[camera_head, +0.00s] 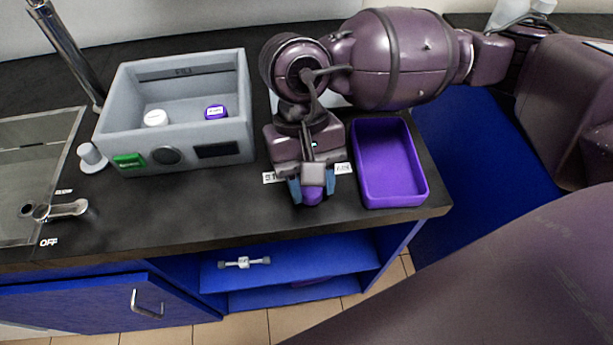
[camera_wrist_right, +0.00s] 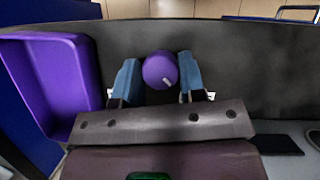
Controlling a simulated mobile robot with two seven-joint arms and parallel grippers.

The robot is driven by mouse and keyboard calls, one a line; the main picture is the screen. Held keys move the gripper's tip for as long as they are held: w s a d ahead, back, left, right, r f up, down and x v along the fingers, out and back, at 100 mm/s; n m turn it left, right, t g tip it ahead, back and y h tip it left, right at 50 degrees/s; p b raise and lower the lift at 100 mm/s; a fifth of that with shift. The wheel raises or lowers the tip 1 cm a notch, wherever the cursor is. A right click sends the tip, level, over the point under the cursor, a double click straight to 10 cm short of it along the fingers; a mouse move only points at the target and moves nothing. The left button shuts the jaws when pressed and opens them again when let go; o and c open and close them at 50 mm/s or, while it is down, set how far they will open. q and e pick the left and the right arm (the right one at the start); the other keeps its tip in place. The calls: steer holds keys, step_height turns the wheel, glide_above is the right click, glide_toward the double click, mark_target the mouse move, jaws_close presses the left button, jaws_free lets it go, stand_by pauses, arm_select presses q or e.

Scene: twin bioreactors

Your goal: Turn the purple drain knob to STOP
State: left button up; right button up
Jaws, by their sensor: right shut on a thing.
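The purple drain knob (camera_head: 312,197) sits at the front of the dark counter, mostly covered by my right gripper in the head view. In the right wrist view the knob (camera_wrist_right: 158,68) is round with a short pale mark pointing to the lower right. My right gripper (camera_head: 310,190) is shut on the knob, with one blue fingertip on each side of it; it also shows in the right wrist view (camera_wrist_right: 160,78). Small white labels lie left (camera_head: 273,177) and right (camera_head: 343,168) of the knob; I cannot read them surely. My left gripper is not in view.
A purple tray (camera_head: 420,184) stands close to the right of my gripper. A grey box (camera_head: 240,65) holding a white-topped and a purple-topped item stands to the left. A metal handle (camera_head: 62,209) marked OFF is by the sink (camera_head: 28,150). Blue shelves are below the counter.

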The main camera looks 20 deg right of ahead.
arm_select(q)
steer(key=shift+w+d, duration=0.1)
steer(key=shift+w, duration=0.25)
arm_select(e)
steer(key=shift+n, duration=0.3)
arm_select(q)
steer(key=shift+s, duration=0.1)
arm_select(e)
steer(key=o, duration=0.8)
steer(key=shift+c, duration=0.2)
steer(key=shift+o, duration=0.8)
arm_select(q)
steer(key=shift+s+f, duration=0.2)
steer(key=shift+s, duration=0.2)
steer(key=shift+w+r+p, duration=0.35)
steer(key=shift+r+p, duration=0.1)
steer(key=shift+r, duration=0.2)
arm_select(e)
steer(key=v, duration=1.1)
